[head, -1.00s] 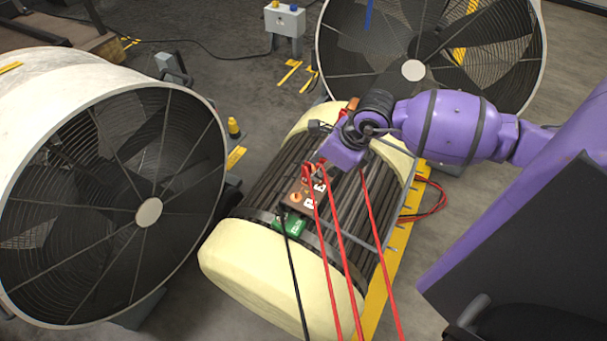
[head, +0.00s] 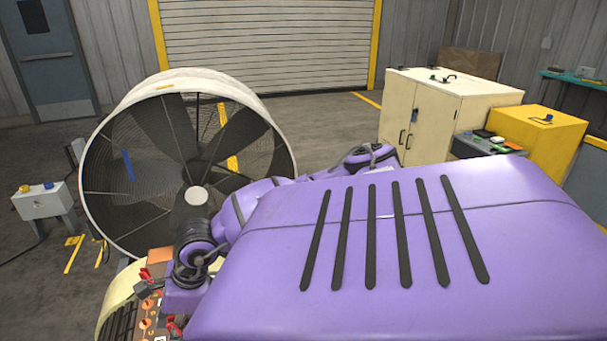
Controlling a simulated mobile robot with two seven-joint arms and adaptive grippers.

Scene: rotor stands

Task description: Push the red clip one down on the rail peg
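The rotor (head: 114,314) shows only in part at the bottom left, with its pale end wrap and dark bars. On it is a brown block with orange round parts (head: 146,323). Small red clips (head: 173,328) show on and beside this block; another red piece (head: 144,273) is higher up. I cannot tell which is clip one, and the rail peg is not clear. My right gripper (head: 150,289) is low over the rotor by the block. Its fingertips are too small and covered to read. My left gripper is not in view.
A large round fan (head: 255,150) stands behind the rotor. A grey box with yellow and blue buttons (head: 42,204) is at the left. A cream cabinet (head: 432,120) and a yellow box (head: 540,135) stand at the right. My own purple body fills the lower right.

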